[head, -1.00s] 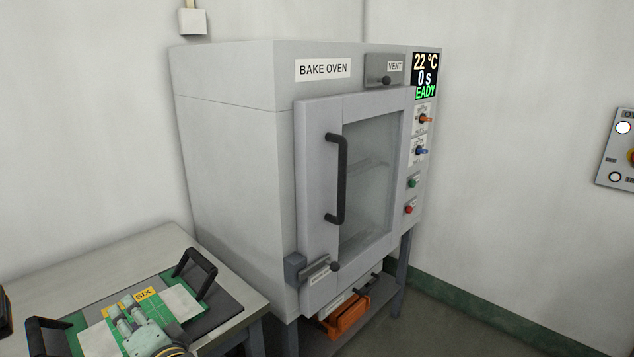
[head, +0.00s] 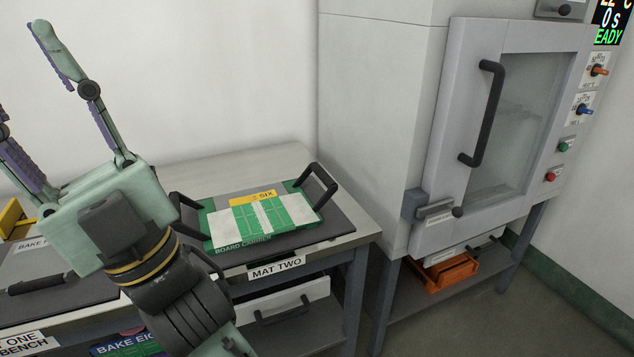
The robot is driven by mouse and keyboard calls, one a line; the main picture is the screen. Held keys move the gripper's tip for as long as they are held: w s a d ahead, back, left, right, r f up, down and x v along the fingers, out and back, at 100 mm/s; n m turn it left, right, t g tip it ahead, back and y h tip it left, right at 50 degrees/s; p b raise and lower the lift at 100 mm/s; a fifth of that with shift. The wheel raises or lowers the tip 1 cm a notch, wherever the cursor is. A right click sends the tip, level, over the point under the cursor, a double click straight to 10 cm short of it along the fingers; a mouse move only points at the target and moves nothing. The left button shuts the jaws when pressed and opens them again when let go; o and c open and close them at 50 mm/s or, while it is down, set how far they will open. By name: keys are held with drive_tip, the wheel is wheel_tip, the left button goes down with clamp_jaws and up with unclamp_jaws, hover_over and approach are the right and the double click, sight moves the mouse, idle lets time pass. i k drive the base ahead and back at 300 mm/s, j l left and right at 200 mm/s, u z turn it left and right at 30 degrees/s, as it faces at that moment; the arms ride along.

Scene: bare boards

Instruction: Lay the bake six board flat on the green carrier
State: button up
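The bake six board (head: 267,215) is green with pale panels and a yellow SIX label. It lies on the green board carrier (head: 242,246), between the carrier's two black handles, and looks flat. I cannot tell whether every edge is fully seated. The carrier rests on a dark mat labelled MAT TWO on the bench. My gripper (head: 22,72) is raised at the left of the head view, fingers pointing up, spread wide and empty, well apart from the board. One fingertip is cut off by the frame edge. My arm hides the carrier's near left part.
The bake oven (head: 400,100) stands right of the bench with its door shut. An orange tray (head: 447,271) is under it.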

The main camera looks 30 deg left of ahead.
sight(255, 217)
drive_tip(key=u, duration=0.35)
drive_tip(key=i+l+u, duration=0.1)
drive_tip(key=u, duration=0.25)
drive_tip(key=i+u, duration=0.1)
drive_tip(key=u, duration=0.25)
